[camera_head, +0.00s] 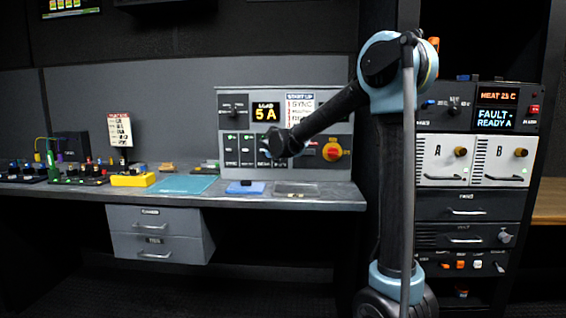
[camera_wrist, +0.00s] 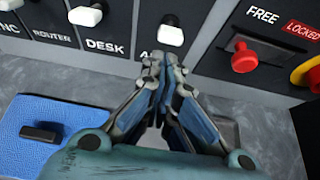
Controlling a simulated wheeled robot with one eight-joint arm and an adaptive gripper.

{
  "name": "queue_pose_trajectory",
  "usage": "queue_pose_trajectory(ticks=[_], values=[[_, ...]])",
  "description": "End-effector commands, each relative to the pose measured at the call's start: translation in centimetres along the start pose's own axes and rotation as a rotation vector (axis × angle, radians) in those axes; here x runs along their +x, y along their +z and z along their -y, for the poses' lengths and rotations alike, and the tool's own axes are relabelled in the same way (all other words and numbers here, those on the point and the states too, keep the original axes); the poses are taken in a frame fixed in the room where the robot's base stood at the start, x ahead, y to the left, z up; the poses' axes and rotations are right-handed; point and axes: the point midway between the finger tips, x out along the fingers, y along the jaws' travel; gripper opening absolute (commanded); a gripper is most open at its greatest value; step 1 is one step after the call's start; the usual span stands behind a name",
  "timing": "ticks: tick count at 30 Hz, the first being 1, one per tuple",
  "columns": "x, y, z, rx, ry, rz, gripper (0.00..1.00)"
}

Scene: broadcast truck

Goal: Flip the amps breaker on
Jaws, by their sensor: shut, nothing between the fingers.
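The power panel (camera_head: 290,98) stands at the back of the desk, with a screen reading "LOAD 5 A". In the wrist view, a row of breakers has white levers and labels. The breaker marked DESK has its lever (camera_wrist: 85,15) left of my gripper. The amps breaker lever (camera_wrist: 170,35) is just beyond my fingertips; its label is mostly hidden, with only an "A" showing. My gripper (camera_wrist: 164,62) is shut and empty, its tips just below this lever; I cannot tell whether they touch. In the head view, my gripper (camera_head: 273,147) covers the amps breaker.
A red knob (camera_wrist: 244,58) by a FREE/LOCKED label is close to the right of my fingers. A red and yellow rotary switch (camera_head: 333,151) is further right. A blue mat (camera_wrist: 45,130) with a dark block lies on the desk below. An equipment rack (camera_head: 475,205) stands right.

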Motion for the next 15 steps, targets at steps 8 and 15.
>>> queue_pose_trajectory(ticks=[8, 15], values=[[-0.4, 0.9, 0.2, 0.001, -0.002, 0.001, 0.00], [-0.6, 1.4, 0.3, 0.002, -0.004, 0.001, 0.00]])
